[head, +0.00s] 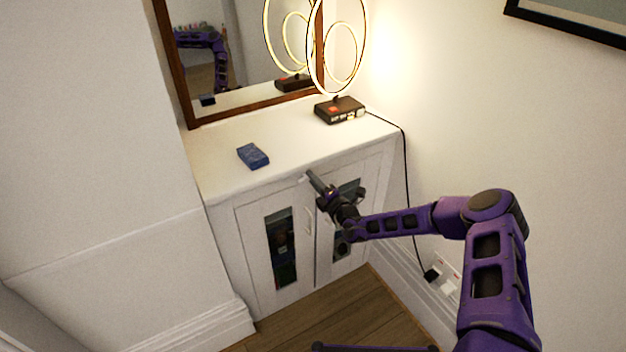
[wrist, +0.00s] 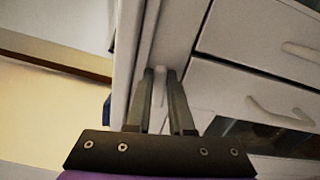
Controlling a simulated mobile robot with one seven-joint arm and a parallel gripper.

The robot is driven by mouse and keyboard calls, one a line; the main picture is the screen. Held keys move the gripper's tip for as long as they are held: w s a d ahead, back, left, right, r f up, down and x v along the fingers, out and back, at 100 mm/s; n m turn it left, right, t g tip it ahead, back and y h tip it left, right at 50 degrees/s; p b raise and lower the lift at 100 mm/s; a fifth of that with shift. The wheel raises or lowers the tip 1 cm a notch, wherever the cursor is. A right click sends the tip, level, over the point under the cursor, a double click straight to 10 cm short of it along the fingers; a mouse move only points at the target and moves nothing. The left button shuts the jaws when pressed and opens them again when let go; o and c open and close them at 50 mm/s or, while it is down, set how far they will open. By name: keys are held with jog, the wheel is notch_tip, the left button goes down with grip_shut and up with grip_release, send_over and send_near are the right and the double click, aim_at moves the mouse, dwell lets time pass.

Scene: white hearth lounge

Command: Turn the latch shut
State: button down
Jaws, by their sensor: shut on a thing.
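A white cabinet (head: 222,245) stands in the corner, with two glass-paned doors that look closed. My gripper (head: 313,180) is at the top of the cabinet front, where the two doors meet just under the top. In the wrist view, its two dark fingers (wrist: 161,78) are on either side of a small white latch (wrist: 160,88) and shut on it. The latch is white on white and partly hidden by the fingers, so its exact angle is hard to tell. Pale curved door handles (wrist: 278,114) show to the right in the wrist view.
A blue box (head: 253,156) lies on the cabinet top. A lit ring lamp with a dark base (head: 340,110) stands at the back right, and its cord runs down the right side. A wood-framed mirror (head: 188,100) stands behind. Wooden floor (head: 335,318) lies in front.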

jog(key=shift+f+m, duration=0.1)
jog(key=shift+m, duration=0.7)
jog(key=c, duration=0.8)
grip_release()
jog(key=shift+s+d, duration=0.1)
jog(key=p+v, duration=0.2)
jog(key=v, duration=1.5)
jog(key=shift+s+d, duration=0.1)
